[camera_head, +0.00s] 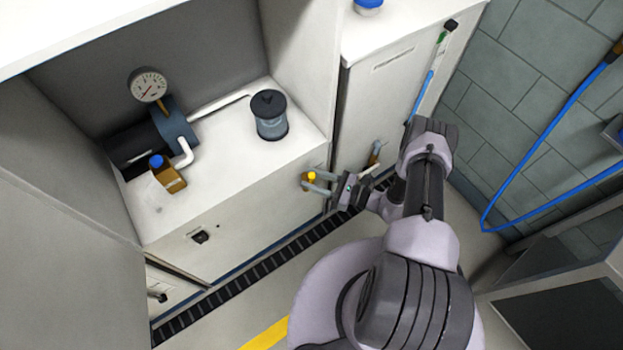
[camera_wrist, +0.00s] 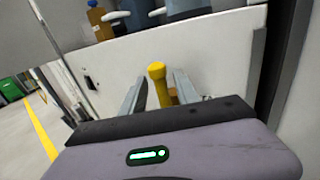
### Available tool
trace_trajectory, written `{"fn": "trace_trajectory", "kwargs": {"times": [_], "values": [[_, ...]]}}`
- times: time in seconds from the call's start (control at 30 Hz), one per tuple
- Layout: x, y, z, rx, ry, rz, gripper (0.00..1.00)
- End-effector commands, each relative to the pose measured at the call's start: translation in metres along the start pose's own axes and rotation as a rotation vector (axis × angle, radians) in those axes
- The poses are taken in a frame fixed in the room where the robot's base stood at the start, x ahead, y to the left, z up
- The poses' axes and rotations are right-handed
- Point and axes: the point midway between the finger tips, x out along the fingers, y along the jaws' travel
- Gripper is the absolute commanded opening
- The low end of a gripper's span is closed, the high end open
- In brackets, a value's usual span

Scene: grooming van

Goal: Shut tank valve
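The tank valve shows as a small yellow handle (camera_head: 311,177) on the front of the white cabinet, near its right end. In the wrist view the yellow handle (camera_wrist: 157,76) has a rounded end and stands between my fingers. My gripper (camera_head: 318,184) is at the valve, with its two grey fingers apart, one on each side of the handle. In the wrist view my gripper (camera_wrist: 160,88) shows a gap between each finger and the handle, so it looks open. The lower part of the valve is hidden behind my gripper body.
The white cabinet (camera_head: 245,205) carries a pressure gauge (camera_head: 147,85), a pump (camera_head: 172,124), an amber bottle (camera_head: 167,175) and a dark-lidded jar (camera_head: 270,115). A second white cabinet (camera_head: 385,90) stands close right of my gripper. A blue hose (camera_head: 545,135) hangs at the right wall.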

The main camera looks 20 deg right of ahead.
Motion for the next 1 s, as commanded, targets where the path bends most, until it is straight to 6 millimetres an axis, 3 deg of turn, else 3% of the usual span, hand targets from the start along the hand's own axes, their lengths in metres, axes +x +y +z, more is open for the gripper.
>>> {"fn": "trace_trajectory", "kwargs": {"times": [0.33,0.53,1.0], "values": [[0.0052,0.0000,0.0005,0.000,0.000,0.000,0.37],[0.0050,0.0000,0.0004,0.000,0.000,0.000,0.00],[0.0048,0.0001,0.0004,0.000,0.000,0.000,0.00]]}}
